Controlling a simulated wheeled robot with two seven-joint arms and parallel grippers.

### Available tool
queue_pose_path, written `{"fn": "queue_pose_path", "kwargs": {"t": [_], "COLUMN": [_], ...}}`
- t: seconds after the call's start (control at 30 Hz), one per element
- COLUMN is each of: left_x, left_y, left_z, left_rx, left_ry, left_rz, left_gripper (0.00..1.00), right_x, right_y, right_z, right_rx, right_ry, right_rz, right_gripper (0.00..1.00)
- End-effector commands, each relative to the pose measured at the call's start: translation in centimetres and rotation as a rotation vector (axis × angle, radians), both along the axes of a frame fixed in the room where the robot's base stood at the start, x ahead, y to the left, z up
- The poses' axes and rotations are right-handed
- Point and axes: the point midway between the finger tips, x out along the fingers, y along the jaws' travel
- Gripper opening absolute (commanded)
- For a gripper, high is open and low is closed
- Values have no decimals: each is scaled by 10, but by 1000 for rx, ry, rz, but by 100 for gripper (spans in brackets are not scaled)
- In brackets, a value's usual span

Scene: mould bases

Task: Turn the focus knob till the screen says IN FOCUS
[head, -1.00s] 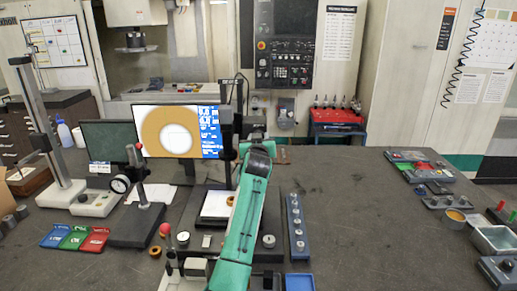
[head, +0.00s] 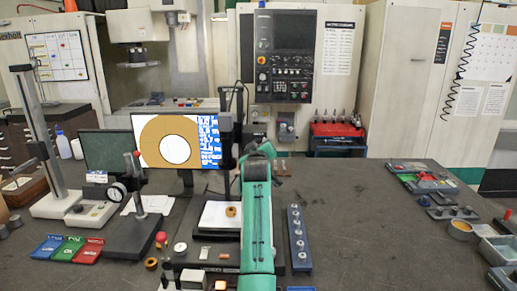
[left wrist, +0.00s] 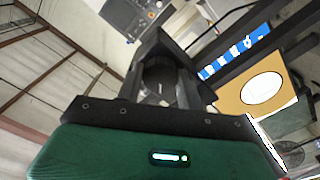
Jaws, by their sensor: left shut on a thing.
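The screen (head: 177,141) stands at the back of the bench and shows a white disc inside a tan ring, with a crisp dark edge. A blue panel of text is at its right; I cannot read the words. It also shows tilted in the left wrist view (left wrist: 262,90). My left gripper (left wrist: 168,72) is shut on the dark round focus knob (left wrist: 160,90), which shows between its fingers. In the head view my teal arm and wrist hide the knob and fingertips. A brown ring (head: 231,211) lies on the white stage (head: 213,221). My right gripper is not in view.
A dial gauge stand (head: 138,200), a tall height stand (head: 45,140) and coloured cards (head: 68,249) are at the left. A blue rack of pins (head: 299,240) is right of my arm. Trays and parts fill the far right; the bench between is clear.

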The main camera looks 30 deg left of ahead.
Motion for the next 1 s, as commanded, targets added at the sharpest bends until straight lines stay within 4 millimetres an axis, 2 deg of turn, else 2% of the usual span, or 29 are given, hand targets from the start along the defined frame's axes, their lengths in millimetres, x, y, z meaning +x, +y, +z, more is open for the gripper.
{"fn": "queue_pose_path", "kwargs": {"t": [0.3, 0.33, 0.4, 0.43, 0.77, 1.0], "left_x": [0, 0, 0, 0, -2, -26], "left_y": [0, 0, 0, 0, -1, -16], "left_z": [-1, -1, -1, -1, -1, -4], "left_rx": [-1, -1, -1, 0, 0, 0], "left_ry": [1, 1, 1, 1, 0, -2], "left_rz": [0, 0, 0, -1, 0, 0], "left_gripper": [15, 43, 57, 59, 59, 59], "right_x": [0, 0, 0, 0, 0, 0], "right_y": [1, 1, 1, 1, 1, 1], "right_z": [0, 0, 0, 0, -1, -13], "right_rx": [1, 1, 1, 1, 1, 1], "right_ry": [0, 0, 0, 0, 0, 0], "right_rz": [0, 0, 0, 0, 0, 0], "right_gripper": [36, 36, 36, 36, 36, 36]}}
